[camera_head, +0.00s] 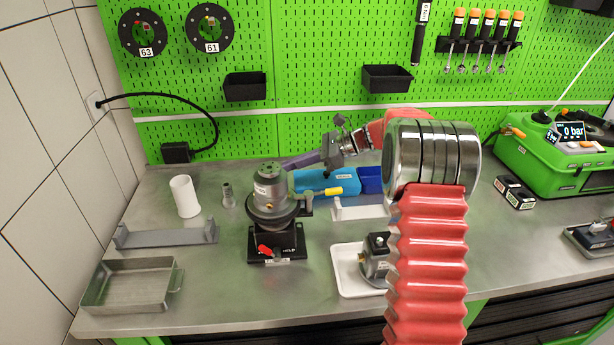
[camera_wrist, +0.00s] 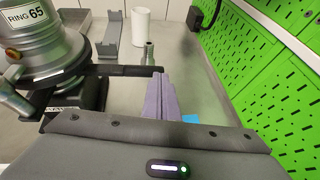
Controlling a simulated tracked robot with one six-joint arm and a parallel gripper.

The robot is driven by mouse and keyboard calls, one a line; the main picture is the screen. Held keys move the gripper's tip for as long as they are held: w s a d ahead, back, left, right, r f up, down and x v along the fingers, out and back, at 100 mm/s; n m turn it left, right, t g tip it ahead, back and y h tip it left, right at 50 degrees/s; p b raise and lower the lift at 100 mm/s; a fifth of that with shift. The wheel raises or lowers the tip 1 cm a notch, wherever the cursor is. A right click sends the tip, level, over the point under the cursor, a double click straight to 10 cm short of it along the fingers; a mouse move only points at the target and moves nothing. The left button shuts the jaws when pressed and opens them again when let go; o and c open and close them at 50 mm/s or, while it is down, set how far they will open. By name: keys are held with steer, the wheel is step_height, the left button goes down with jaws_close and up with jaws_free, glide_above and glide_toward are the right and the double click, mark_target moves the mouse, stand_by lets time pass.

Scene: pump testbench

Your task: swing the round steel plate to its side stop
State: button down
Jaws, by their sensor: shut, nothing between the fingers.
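A grey steel pump unit (camera_head: 268,187) stands upright in a black fixture (camera_head: 284,247). A round plate (camera_head: 272,214) sits around its lower body, partly hidden by the unit; I cannot tell exactly how far it is swung. In the wrist view the unit (camera_wrist: 35,40), marked RING 65, is at the left. A dark bar (camera_wrist: 120,71) reaches right from it, close to my fingertips. My gripper (camera_head: 287,163) has purple fingers, shut and empty, behind the unit. They also show in the wrist view (camera_wrist: 159,80), at the bar's end; I cannot tell whether they touch it.
A blue bin (camera_head: 325,183) lies right of the unit. A white tray (camera_head: 347,284) with a metal part is front right. A white cylinder (camera_head: 185,196), a small fitting (camera_head: 228,195), a grey holder (camera_head: 165,235) and a metal tray (camera_head: 130,286) stand left. A green pegboard (camera_head: 330,70) rises behind.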

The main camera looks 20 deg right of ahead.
steer(key=w+v, duration=0.1)
steer(key=v, duration=1.1)
steer(key=shift+w+d, duration=0.2)
steer(key=shift+d, duration=0.45)
steer(key=shift+s, duration=0.15)
